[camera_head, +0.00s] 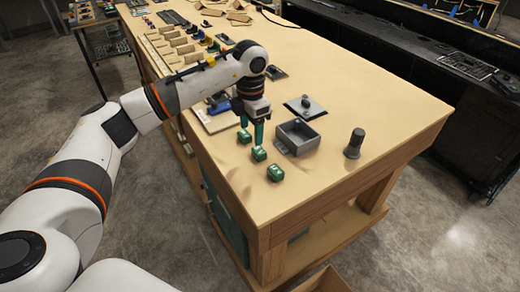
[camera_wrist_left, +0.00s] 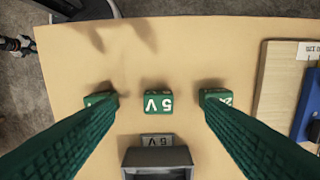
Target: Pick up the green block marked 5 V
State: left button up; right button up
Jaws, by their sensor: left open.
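Three green blocks stand in a spaced row on the wooden table (camera_head: 345,185). The middle one, the green block marked 5 V (camera_head: 259,154), shows its white marking clearly in the left wrist view (camera_wrist_left: 158,103). Another green block (camera_wrist_left: 101,99) is at its left there, partly hidden by a finger, and a third (camera_wrist_left: 215,97) at its right. My left gripper (camera_head: 251,134) points down over the row, open and empty. In the left wrist view its green fingers (camera_wrist_left: 159,107) spread to either side of the 5 V block, apart from it. My right gripper is out of view.
A grey open box (camera_head: 298,138) with a label plate stands close beside the row. A dark cylinder (camera_head: 355,143) and a flat plate with a knob (camera_head: 304,107) stand farther right and back.

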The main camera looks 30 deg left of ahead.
aim_at(257, 151)
pick_arm(q)
notch_tip(257, 151, down, 2)
jog(key=shift+f, duration=0.1)
jog(key=shift+w+d+f+p, duration=0.15)
jog(key=shift+w+f+p, duration=0.05)
jog(key=shift+f+p, duration=0.35)
jog(key=f, duration=0.1)
jog(key=f+p, duration=0.1)
jog(key=f, duration=0.1)
jog(key=shift+w+d+f+p, duration=0.25)
jog(key=shift+w+d+p, duration=0.1)
jog(key=shift+w+p, duration=0.05)
jog(key=shift+f, duration=0.55)
jog(key=shift+c, duration=1.4)
jog(key=c, duration=0.8)
